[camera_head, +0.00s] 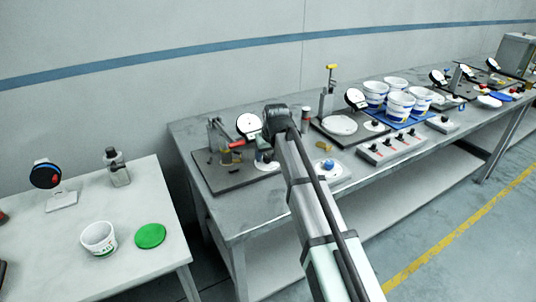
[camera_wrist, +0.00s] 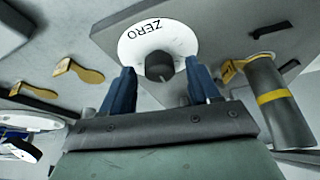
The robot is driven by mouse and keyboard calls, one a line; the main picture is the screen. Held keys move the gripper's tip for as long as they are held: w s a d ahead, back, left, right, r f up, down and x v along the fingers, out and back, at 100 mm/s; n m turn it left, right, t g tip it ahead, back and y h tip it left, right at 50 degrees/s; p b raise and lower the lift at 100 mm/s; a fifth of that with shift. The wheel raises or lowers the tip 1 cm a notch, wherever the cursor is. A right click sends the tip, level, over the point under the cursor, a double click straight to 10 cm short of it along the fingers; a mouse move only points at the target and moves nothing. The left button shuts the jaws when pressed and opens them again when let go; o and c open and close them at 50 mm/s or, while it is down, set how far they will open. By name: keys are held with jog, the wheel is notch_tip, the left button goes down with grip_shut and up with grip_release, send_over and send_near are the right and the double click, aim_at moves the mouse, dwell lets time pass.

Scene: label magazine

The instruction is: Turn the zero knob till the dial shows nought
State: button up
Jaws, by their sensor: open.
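The zero knob (camera_wrist: 159,66) is a short dark cylinder on a white disc marked ZERO (camera_wrist: 146,35) in the wrist view. My gripper (camera_wrist: 161,74) is open, with one blue finger on each side of the knob and a visible gap to it on both sides. The dial (camera_head: 248,125), with a round white face and dark rim, stands on the dark base plate (camera_head: 215,182) just left of my wrist in the head view. Its pointer is too small to read.
A grey post with a yellow band (camera_wrist: 272,97) stands close right of my fingers in the wrist view. Other dial stands, white-and-blue tubs (camera_head: 399,106) and a switch box (camera_head: 390,147) fill the bench to the right. A separate table (camera_head: 75,255) stands left.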

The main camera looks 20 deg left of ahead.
jog(key=c, duration=1)
jog(key=shift+c, duration=0.2)
jog(key=shift+m, duration=0.3)
jog(key=shift+a+m+t+h, duration=0.15)
jog(key=shift+m+h, duration=0.35)
jog(key=shift+m, duration=0.8)
jog(key=shift+m+t+h, duration=0.25)
jog(key=shift+m+h, duration=0.25)
jog(key=shift+m, duration=0.8)
jog(key=shift+s, duration=0.1)
jog(key=o, duration=1)
jog(key=shift+o, duration=0.2)
